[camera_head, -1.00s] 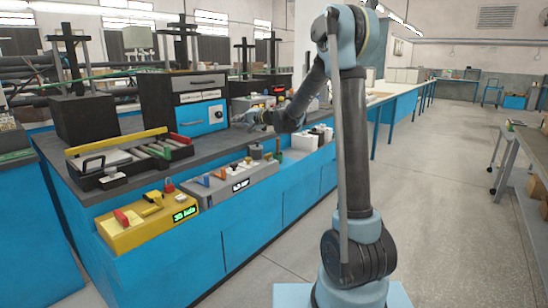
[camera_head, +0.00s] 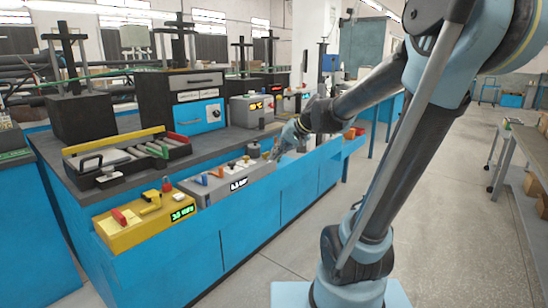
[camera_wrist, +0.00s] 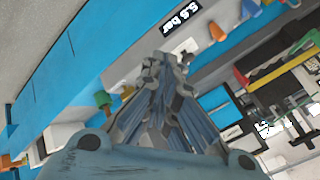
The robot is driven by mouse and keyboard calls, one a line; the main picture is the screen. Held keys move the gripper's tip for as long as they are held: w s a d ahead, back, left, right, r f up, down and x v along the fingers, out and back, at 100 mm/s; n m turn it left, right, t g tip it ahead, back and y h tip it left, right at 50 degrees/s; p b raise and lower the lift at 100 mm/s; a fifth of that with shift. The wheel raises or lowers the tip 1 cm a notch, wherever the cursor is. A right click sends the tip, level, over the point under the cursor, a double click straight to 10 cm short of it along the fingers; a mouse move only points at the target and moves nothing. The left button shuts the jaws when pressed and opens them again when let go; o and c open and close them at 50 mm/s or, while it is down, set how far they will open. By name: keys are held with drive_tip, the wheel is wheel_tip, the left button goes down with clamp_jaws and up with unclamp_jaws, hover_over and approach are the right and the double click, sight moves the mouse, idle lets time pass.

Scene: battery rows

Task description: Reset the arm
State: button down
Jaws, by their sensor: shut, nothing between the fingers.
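My arm bends from its base at the lower right, with the forearm reaching left over the blue bench. My gripper (camera_head: 277,151) hangs low by the right end of the grey control box (camera_head: 225,184), small and partly hidden by the wrist. In the wrist view my gripper (camera_wrist: 167,68) has its fingers together with nothing between them. Beyond the fingertips the grey box (camera_wrist: 145,50) shows its display, with an orange knob beside it. I cannot tell whether the fingers touch anything.
A yellow control box (camera_head: 145,224) stands left of the grey one. Behind are a battery tray (camera_head: 120,165) with a yellow bar and a black cabinet (camera_head: 181,95). The blue bench (camera_head: 260,220) runs along my front. The floor (camera_head: 450,200) on the right is clear.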

drive_tip(key=s+d+f+g+h, duration=0.1)
drive_tip(key=s+d+f+h, duration=0.1)
drive_tip(key=s+d+f, duration=0.3)
drive_tip(key=s+d+f+g+h, duration=0.1)
drive_tip(key=s+d+f, duration=0.4)
drive_tip(key=s, duration=0.6)
drive_tip(key=s+d+f+g+h, duration=0.1)
drive_tip(key=s+d+f+h, duration=0.2)
drive_tip(key=s+d, duration=0.5)
drive_tip(key=shift+s+f+h, duration=0.2)
drive_tip(key=shift+f+h, duration=0.2)
drive_tip(key=shift+f, duration=0.5)
drive_tip(key=shift+w+a+f, duration=0.1)
drive_tip(key=shift+w+f, duration=0.1)
drive_tip(key=shift+w, duration=0.3)
drive_tip(key=shift+s, duration=0.1)
